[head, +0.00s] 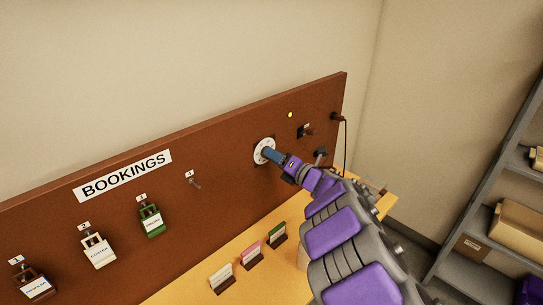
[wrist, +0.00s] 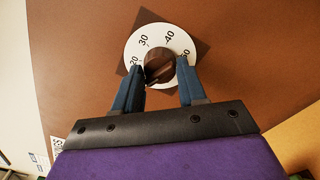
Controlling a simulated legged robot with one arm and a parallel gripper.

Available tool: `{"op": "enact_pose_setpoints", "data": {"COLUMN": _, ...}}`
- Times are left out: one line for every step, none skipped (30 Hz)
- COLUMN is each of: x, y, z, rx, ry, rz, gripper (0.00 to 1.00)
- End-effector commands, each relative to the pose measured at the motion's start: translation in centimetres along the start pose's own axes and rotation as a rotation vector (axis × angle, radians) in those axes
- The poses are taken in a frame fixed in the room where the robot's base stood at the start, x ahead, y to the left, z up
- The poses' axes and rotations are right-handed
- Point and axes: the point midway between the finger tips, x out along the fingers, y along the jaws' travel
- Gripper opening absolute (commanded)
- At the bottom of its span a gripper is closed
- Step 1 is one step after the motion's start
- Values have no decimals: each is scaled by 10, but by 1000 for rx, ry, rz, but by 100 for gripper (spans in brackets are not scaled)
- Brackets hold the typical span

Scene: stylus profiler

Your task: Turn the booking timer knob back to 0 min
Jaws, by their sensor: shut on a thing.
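The booking timer is a white round dial (head: 258,156) on the brown board. In the wrist view the dial (wrist: 136,50) shows 20, 30 and 40, and part of another number at its right edge. A dark brown knob (wrist: 159,62) sits at its centre with a raised ridge across it; I cannot tell which mark it points at. My gripper (wrist: 164,84) has its blue fingers on either side of the knob and is shut on it. In the head view my gripper (head: 269,153) reaches the dial and hides the knob. The lower part of the dial is hidden by the fingers.
The BOOKINGS board (head: 225,160) carries tags on hooks at left, including a green tag (head: 152,221), and an empty hook (head: 194,183). A small yellow light (head: 290,115) and a dark switch (head: 305,131) are near the dial. Card holders (head: 250,255) stand on the yellow table below.

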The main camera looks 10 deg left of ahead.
Motion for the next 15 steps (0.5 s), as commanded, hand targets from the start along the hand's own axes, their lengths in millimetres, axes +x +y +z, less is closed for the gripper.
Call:
{"op": "enact_pose_setpoints", "data": {"x": 0, "y": 0, "z": 0, "rx": -42, "ry": 1, "rz": -1, "gripper": 4}}
{"op": "enact_pose_setpoints", "data": {"x": 0, "y": 0, "z": 0, "rx": -75, "ry": 1, "rz": 0, "gripper": 4}}
{"op": "enact_pose_setpoints", "data": {"x": 0, "y": 0, "z": 0, "rx": -129, "ry": 1, "rz": 0, "gripper": 4}}
{"op": "enact_pose_setpoints", "data": {"x": 0, "y": 0, "z": 1, "rx": -171, "ry": 1, "rz": 0, "gripper": 4}}
{"op": "enact_pose_setpoints", "data": {"x": 0, "y": 1, "z": 0, "rx": -212, "ry": 2, "rz": 1, "gripper": 4}}
{"op": "enact_pose_setpoints", "data": {"x": 0, "y": 1, "z": 1, "rx": -269, "ry": 1, "rz": 1, "gripper": 4}}
{"op": "enact_pose_setpoints", "data": {"x": 0, "y": 1, "z": 1, "rx": -311, "ry": 2, "rz": 2, "gripper": 4}}
{"op": "enact_pose_setpoints", "data": {"x": 0, "y": 2, "z": 1, "rx": -355, "ry": 1, "rz": 2, "gripper": 4}}
{"op": "enact_pose_setpoints", "data": {"x": 0, "y": 2, "z": 1, "rx": -410, "ry": 1, "rz": 2, "gripper": 4}}
{"op": "enact_pose_setpoints", "data": {"x": 0, "y": 2, "z": 1, "rx": -450, "ry": 1, "rz": 2, "gripper": 4}}
{"op": "enact_pose_setpoints", "data": {"x": 0, "y": 1, "z": 1, "rx": -486, "ry": 1, "rz": 2, "gripper": 4}}
{"op": "enact_pose_setpoints", "data": {"x": 0, "y": 1, "z": 1, "rx": -527, "ry": 0, "rz": 1, "gripper": 4}}
{"op": "enact_pose_setpoints", "data": {"x": 0, "y": 1, "z": 0, "rx": -553, "ry": 1, "rz": 1, "gripper": 4}}
{"op": "enact_pose_setpoints", "data": {"x": 0, "y": 1, "z": 0, "rx": -575, "ry": 0, "rz": 1, "gripper": 4}}
{"op": "enact_pose_setpoints", "data": {"x": 0, "y": 1, "z": 1, "rx": -594, "ry": -1, "rz": 1, "gripper": 4}}
